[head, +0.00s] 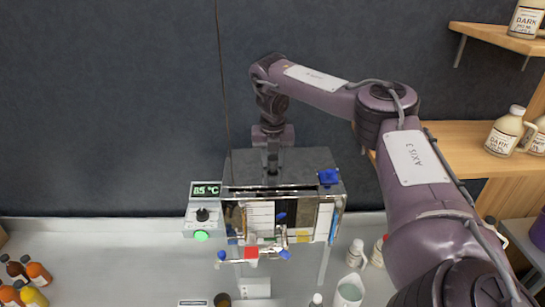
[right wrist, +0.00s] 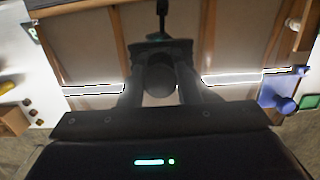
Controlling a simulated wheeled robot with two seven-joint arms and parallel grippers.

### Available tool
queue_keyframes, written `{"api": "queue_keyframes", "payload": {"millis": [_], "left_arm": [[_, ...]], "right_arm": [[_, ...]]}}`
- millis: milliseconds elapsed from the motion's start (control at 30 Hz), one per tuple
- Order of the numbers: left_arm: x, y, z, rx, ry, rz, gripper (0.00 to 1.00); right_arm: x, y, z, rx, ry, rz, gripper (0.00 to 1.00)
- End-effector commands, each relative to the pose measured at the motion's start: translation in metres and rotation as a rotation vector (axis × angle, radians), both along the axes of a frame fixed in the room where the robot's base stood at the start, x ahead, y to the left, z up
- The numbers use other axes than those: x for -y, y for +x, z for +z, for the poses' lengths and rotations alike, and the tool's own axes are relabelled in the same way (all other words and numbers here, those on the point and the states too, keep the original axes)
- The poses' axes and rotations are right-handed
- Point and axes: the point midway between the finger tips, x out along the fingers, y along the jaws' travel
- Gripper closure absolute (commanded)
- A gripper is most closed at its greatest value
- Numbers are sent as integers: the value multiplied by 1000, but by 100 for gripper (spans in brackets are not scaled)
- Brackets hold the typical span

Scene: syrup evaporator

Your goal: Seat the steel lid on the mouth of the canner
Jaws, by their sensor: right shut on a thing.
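The canner (head: 232,215) is a shiny steel box on the counter, with several blue-handled taps low on its front. The steel lid (head: 306,166) is a flat reflective plate over the top of the canner. It also shows in the right wrist view (right wrist: 95,70). My right gripper (head: 272,166) is above the middle of the lid. In the right wrist view my gripper (right wrist: 159,85) is shut on the lid's dark knob (right wrist: 160,74). The lid covers the canner's mouth in the head view; I cannot tell whether its rim touches all round. My left gripper is not in view.
A blue fitting (head: 328,177) stands at the canner's right top edge. A temperature controller (head: 204,207) reading about 85 °C is at its left. Bottles (head: 37,273) stand front left, jugs (head: 356,252) front right. Wooden shelves (head: 460,140) hold jugs at right.

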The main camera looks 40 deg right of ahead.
Motion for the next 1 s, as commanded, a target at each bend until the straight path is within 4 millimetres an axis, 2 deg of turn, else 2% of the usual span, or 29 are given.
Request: {"api": "queue_keyframes", "payload": {"millis": [467,500,667,867,1000], "left_arm": [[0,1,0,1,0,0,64],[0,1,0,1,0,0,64],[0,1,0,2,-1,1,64],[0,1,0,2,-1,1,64],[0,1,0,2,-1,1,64]], "right_arm": [[0,0,-2,3,0,0,100],[0,0,-2,3,0,0,68],[0,0,-2,1,0,0,47],[0,0,-2,1,0,0,45],[0,0,-3,0,0,0,28]]}}
